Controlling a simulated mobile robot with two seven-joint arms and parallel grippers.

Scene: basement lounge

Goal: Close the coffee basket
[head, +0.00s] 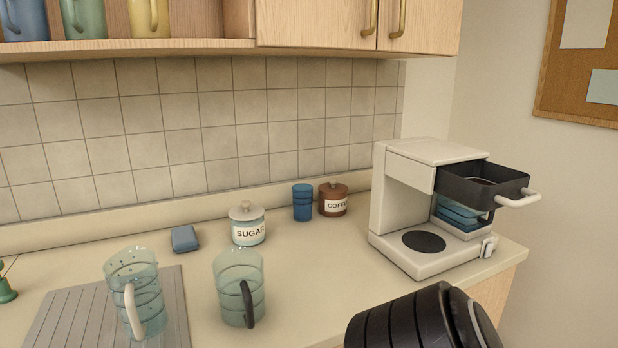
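A cream coffee maker (405,205) stands at the right end of the counter. Its black coffee basket (478,186) is slid out to the right from the upper housing and stands open at the top. A pale handle (518,198) sticks out at the basket's right end. A translucent blue vessel (460,212) sits below the basket, partly hidden. Neither gripper shows in the head view. A black ribbed part at the bottom right looks like one of my arm links, in front of the counter and apart from the coffee maker.
On the counter (330,275) are two clear jugs (238,290) (140,290), a sugar jar (248,226), a blue cup (303,203), a coffee jar (333,201) and a blue sponge (185,238). Wooden cabinets (335,20) hang above.

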